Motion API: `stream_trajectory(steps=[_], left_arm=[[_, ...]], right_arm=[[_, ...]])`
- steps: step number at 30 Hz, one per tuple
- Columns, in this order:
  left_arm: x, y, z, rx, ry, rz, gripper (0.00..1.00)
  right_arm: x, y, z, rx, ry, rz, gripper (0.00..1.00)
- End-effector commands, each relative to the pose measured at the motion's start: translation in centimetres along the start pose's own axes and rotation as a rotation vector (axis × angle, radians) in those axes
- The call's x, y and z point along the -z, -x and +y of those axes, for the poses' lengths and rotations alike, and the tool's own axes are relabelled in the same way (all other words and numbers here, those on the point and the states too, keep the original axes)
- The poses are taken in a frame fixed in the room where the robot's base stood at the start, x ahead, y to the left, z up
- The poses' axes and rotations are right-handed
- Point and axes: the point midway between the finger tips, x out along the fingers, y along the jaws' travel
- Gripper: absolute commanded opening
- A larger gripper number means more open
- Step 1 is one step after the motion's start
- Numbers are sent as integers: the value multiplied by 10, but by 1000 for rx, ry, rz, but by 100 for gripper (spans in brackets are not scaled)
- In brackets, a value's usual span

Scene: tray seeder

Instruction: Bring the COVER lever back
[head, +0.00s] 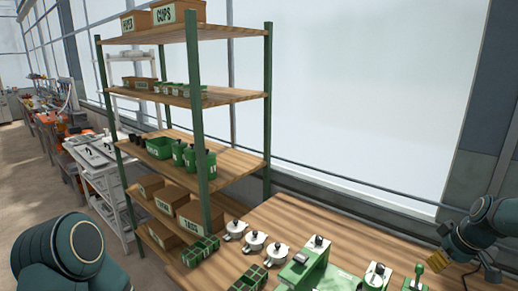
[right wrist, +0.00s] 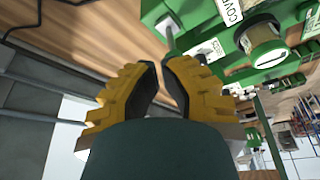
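The COVER label (right wrist: 228,10) is on a green machine part at the top of the right wrist view, cut by the frame edge. A metal rod (right wrist: 169,38) sticks out of the green body beside it; I cannot tell if it is the lever. In the head view a green knobbed handle (head: 418,272) stands at the bottom right, its label unreadable. My right gripper (head: 438,262) is just right of that handle, apart from it. In the right wrist view its yellow fingers (right wrist: 162,64) have a narrow empty gap between them. My left gripper is out of view.
The green seeder (head: 304,268) stands on the wooden bench (head: 290,212). Several white lidded pots (head: 254,241) and a green cell tray (head: 250,279) are left of it. A shelf rack (head: 194,100) stands behind at left. A dark cable (head: 483,262) lies near my right arm.

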Motion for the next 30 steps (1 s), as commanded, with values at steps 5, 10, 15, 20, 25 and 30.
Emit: stream_trajectory(steps=[5, 10, 15, 20, 25, 30], left_arm=[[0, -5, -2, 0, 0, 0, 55], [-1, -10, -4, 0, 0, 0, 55], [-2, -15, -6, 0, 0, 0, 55], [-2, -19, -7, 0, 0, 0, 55], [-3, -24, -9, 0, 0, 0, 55], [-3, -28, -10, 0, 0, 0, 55]], right_arm=[[-2, -5, 0, 0, 0, 0, 0], [-4, -11, 0, 0, 0, 0, 0], [-6, -17, 0, 0, 0, 0, 0], [-8, -23, 0, 0, 0, 0, 0], [-10, -28, 0, 0, 0, 0, 0], [-12, -32, 0, 0, 0, 0, 0]])
